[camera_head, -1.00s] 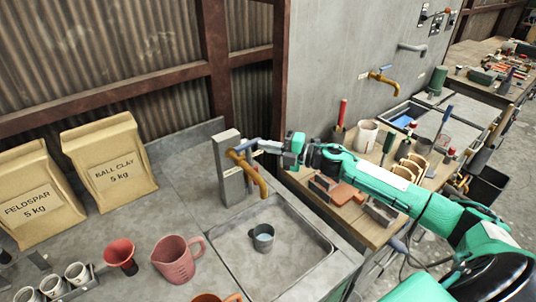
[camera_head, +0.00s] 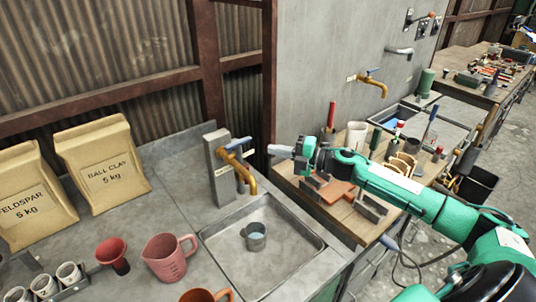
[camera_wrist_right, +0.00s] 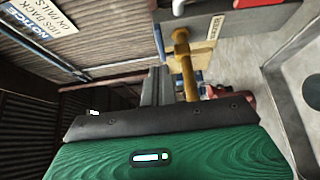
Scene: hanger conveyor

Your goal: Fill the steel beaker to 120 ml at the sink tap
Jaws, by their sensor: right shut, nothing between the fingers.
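My left gripper is out of view.
A pink jug (camera_head: 168,259), a red funnel (camera_head: 113,255) and white cups (camera_head: 70,274) stand left of the sink. Two clay bags (camera_head: 103,165) stand behind. A wooden bench (camera_head: 345,212) with tools and blocks lies under my right arm.

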